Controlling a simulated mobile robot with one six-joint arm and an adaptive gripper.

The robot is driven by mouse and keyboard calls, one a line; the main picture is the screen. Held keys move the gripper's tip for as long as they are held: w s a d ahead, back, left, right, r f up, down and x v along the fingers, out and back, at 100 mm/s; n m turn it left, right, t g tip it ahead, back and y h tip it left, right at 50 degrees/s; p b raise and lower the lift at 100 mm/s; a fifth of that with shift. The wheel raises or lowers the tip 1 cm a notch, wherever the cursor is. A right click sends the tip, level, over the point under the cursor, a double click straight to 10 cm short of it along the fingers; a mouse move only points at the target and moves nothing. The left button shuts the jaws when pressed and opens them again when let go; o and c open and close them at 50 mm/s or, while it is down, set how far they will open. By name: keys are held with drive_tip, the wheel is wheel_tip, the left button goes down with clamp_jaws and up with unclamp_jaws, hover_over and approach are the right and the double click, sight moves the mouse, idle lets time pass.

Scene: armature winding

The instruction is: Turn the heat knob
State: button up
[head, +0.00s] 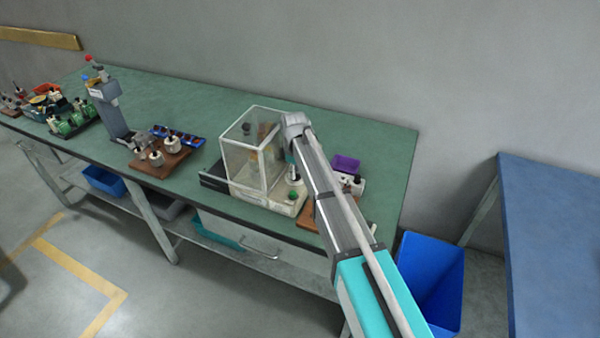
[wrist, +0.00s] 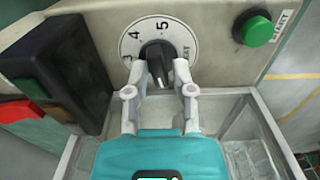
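The heat knob (wrist: 157,52) is dark and sits on a white round dial (wrist: 183,38) marked with numbers; 3, 4 and 5 can be read. My gripper (wrist: 161,76) is at the knob in the wrist view. Its two pale fingers stand on either side of the knob's grip bar and look closed against it. The knob is on the pale panel of the machine (head: 285,206) with the clear box (head: 243,165). In the head view my arm reaches to the right side of this box, and the knob cannot be made out there.
A green button (wrist: 259,31) is right of the dial, and a black block (wrist: 62,65) is to its left. A purple bin (head: 345,163) and a wooden board (head: 308,218) lie near my arm. Fixtures stand farther left on the green bench (head: 240,106).

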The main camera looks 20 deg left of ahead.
drive_tip(key=o, duration=0.6)
drive_tip(key=shift+d, duration=0.25)
